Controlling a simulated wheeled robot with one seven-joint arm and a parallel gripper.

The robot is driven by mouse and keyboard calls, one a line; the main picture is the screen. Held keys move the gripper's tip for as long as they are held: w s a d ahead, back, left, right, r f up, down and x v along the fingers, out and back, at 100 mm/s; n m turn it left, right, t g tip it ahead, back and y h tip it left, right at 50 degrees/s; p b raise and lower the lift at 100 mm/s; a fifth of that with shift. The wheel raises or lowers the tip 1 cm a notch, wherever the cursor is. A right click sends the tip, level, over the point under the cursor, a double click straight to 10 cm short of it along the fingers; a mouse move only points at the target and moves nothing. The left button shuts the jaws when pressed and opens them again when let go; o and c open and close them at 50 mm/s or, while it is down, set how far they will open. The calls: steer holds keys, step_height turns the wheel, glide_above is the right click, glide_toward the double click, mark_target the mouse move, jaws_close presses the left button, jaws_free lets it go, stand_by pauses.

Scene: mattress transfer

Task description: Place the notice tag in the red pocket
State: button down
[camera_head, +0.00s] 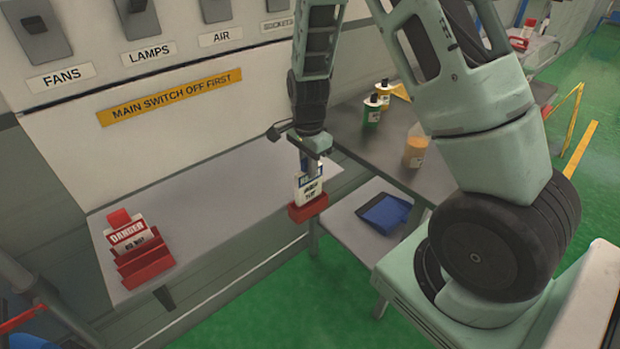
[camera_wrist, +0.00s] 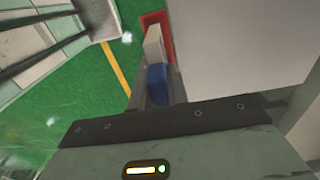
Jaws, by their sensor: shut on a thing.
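The notice tag (camera_head: 309,187), white with a blue band and dark lettering, stands upright at the right end of the grey shelf. Its lower edge is at or inside the red pocket (camera_head: 308,209); the overlap hides how deep it sits. My gripper (camera_head: 311,161) points down and is shut on the tag's top. In the wrist view the tag (camera_wrist: 153,45) shows edge-on between my fingers (camera_wrist: 154,88), with the red pocket (camera_wrist: 166,25) beyond it.
A red rack (camera_head: 146,265) holding a DANGER tag (camera_head: 127,233) stands at the shelf's left end. Bottles (camera_head: 373,108) stand on the dark table behind my gripper. A blue tray (camera_head: 384,212) lies on a lower surface to the right. The shelf's middle is clear.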

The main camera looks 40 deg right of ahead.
mark_target(308, 179)
steer(key=shift+f+p, duration=0.35)
steer(key=shift+f, duration=1.75)
steer(key=shift+f, duration=0.1)
steer(key=c, duration=1.4)
jaws_free()
steer(key=shift+o, duration=0.2)
